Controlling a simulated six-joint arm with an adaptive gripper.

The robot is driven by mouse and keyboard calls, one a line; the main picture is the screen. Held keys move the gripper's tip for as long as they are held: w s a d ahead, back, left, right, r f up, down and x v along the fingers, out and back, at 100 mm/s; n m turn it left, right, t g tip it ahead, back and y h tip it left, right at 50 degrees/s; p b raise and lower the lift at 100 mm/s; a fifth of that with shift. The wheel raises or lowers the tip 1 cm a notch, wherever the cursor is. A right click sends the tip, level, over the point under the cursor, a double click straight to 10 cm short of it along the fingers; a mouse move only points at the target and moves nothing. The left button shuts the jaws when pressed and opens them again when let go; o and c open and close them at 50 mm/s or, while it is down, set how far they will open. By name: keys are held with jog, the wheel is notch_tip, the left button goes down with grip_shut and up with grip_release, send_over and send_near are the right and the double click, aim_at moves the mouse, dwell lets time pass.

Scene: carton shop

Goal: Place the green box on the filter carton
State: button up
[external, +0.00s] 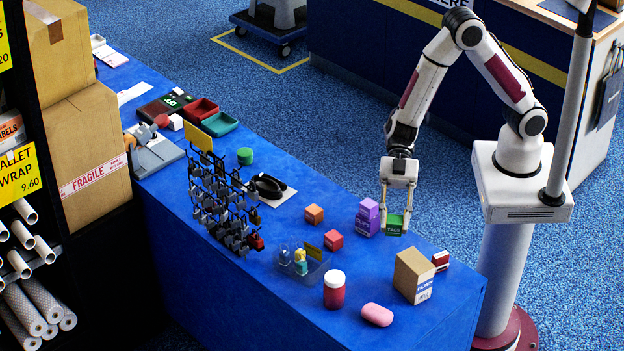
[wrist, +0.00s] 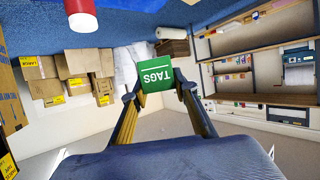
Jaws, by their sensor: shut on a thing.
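The green box (external: 394,226) is between the fingers of my gripper (external: 397,212), which is shut on it. It is just right of the purple boxes; whether it touches the table cannot be told. In the wrist view the green box (wrist: 157,94) shows a white TAGS label and sits between both fingertips (wrist: 158,90). The filter carton (external: 408,272) is a brown box with a white and blue label. It stands upright on the blue table, nearer the camera than my gripper, and its visible top is bare.
Purple boxes (external: 367,217) stand close left of my gripper. A small red box (external: 440,260) is right of the carton. A red jar (external: 334,294), a pink oval item (external: 377,314), a red cube (external: 333,240) and an orange cube (external: 314,214) lie to the left on the table (external: 375,265).

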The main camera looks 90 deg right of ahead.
jog(key=r+n+g, duration=0.1)
jog(key=g, duration=0.1)
send_over(416, 260)
jog(key=shift+a+r, duration=0.1)
jog(key=shift+r, duration=0.1)
jog(key=shift+f, duration=0.1)
jog(key=shift+f, duration=2.85)
jog(key=shift+f, duration=0.1)
jog(key=shift+f, duration=1.95)
jog(key=shift+f, duration=0.1)
jog(key=o, duration=1.1)
